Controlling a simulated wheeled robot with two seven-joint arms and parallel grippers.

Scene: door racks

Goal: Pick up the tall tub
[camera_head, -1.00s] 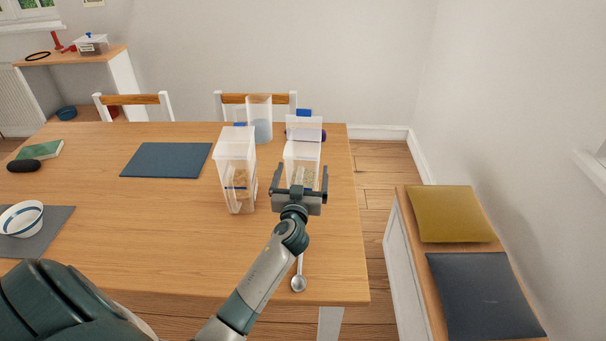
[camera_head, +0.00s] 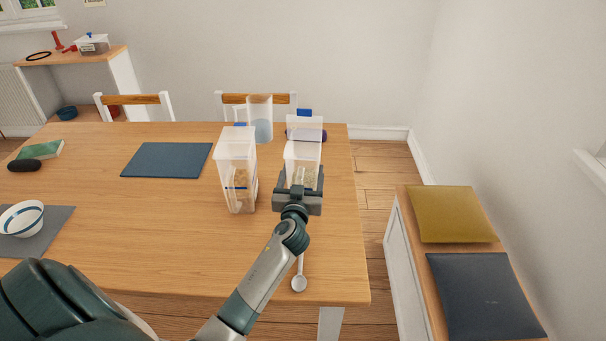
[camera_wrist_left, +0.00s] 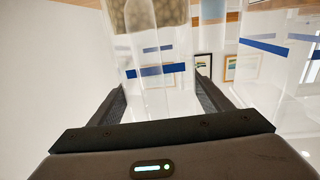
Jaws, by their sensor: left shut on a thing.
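A tall clear tub (camera_head: 303,151) with pale grainy contents stands at the right side of the wooden table. My left gripper (camera_head: 299,174) is shut on it, with one finger on each side, and hides its lower part. In the left wrist view the clear tub (camera_wrist_left: 156,71), with a blue band and brown contents, lies between the fingers of the left gripper (camera_wrist_left: 162,92). A second tall clear tub (camera_head: 236,150), with a blue line and tan contents, stands just to the left, apart from the gripper. My right gripper is not in view.
A clear container (camera_head: 262,118) with bluish contents stands behind the tubs. A spoon (camera_head: 299,283) lies near the front edge. A dark blue mat (camera_head: 166,160) and a bowl (camera_head: 22,217) are on the left. The table between bowl and tubs is clear.

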